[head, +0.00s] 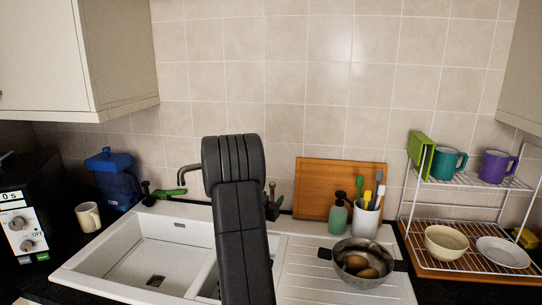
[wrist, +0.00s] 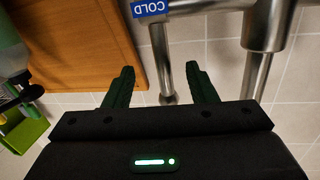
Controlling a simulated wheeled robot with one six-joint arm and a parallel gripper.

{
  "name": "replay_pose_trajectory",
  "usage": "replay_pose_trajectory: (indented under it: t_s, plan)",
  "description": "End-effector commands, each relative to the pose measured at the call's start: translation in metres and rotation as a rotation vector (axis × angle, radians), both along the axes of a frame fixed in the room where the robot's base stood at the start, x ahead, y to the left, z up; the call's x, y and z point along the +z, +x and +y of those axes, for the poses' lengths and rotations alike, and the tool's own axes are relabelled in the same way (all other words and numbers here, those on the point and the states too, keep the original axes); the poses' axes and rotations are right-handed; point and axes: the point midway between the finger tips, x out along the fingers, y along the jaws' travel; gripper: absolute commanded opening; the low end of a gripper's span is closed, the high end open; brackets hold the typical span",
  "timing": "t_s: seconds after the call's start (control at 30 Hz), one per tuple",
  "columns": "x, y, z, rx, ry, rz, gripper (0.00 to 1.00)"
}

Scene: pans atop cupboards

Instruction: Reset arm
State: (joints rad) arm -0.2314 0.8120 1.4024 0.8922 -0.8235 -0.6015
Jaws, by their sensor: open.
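The tap spout (head: 188,172) shows left of the arm.
A metal pan (head: 349,282) with brown items sits on the drainer. Right are a soap bottle (head: 338,217), a utensil pot (head: 367,218), a wooden board (head: 313,190) and a dish rack (head: 409,215). Cupboards hang on both sides.

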Motion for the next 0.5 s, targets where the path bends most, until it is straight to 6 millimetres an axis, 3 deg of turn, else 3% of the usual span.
replay_pose_trajectory:
  t_s: [0.5]
  plan:
    - [0.000,-0.025,0.010,0.001,-0.007,-0.040,0.51]
